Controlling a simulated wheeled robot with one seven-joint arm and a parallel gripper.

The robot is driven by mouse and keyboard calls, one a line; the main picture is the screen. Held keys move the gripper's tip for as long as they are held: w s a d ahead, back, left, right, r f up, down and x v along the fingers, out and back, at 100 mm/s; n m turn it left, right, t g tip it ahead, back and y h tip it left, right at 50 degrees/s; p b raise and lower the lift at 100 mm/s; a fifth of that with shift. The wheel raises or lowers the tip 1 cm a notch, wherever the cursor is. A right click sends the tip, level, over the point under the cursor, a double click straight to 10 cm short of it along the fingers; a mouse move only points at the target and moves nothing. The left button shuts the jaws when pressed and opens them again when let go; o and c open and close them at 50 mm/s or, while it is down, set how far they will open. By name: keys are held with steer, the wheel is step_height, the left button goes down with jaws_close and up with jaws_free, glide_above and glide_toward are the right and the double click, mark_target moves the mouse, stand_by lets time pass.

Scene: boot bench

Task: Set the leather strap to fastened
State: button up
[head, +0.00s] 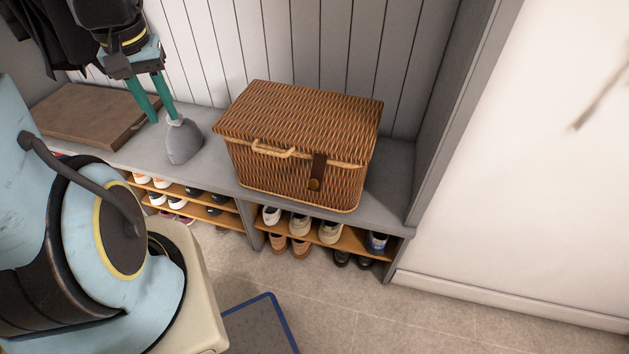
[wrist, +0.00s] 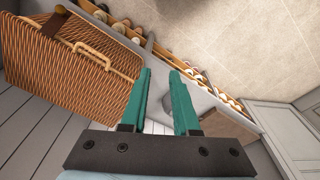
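A brown wicker basket (head: 290,125) with a shut lid stands on the grey bench. Its dark leather strap (head: 318,168) hangs down the front, right of the lid's rope handle (head: 275,151). A round brass stud (head: 314,184) shows at the strap's lower end; I cannot tell whether the strap is fastened on it. In the wrist view the strap (wrist: 54,23) is small at the upper left. My gripper (head: 163,117) has teal fingers, apart with a gap between them. It is left of the basket, above or beside a grey rounded object (head: 185,143); contact is unclear.
A brown flat board or box (head: 88,115) lies on the bench (head: 390,196) at left. Shoes (head: 300,224) fill the shelves below. A grey upright panel (head: 440,120) closes the bench's right end. A blue-edged mat (head: 258,325) lies on the floor. Dark clothing hangs at upper left.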

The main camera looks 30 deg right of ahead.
steer(key=o, duration=0.5)
steer(key=s+d+f+m+b, duration=0.1)
steer(key=d+f+b, duration=0.1)
steer(key=d, duration=0.3)
steer(key=s+d+f+m+b, duration=0.1)
steer(key=d+f+b, duration=0.1)
steer(key=d+f, duration=0.2)
steer(key=s+d+f+m+g+b, duration=0.1)
steer(key=d+f+m+b, duration=0.1)
steer(key=d, duration=0.5)
steer(key=shift+f+b, duration=0.4)
steer(key=shift+b, duration=0.1)
steer(key=shift+c, duration=0.2)
steer(key=m+b, duration=0.2)
steer(key=b, duration=0.1)
glide_above(313, 182)
step_height(313, 182, down, 3)
step_height(313, 182, down, 11)
steer(key=shift+r+b, duration=0.15)
steer(key=shift+b, duration=0.65)
jaws_close()
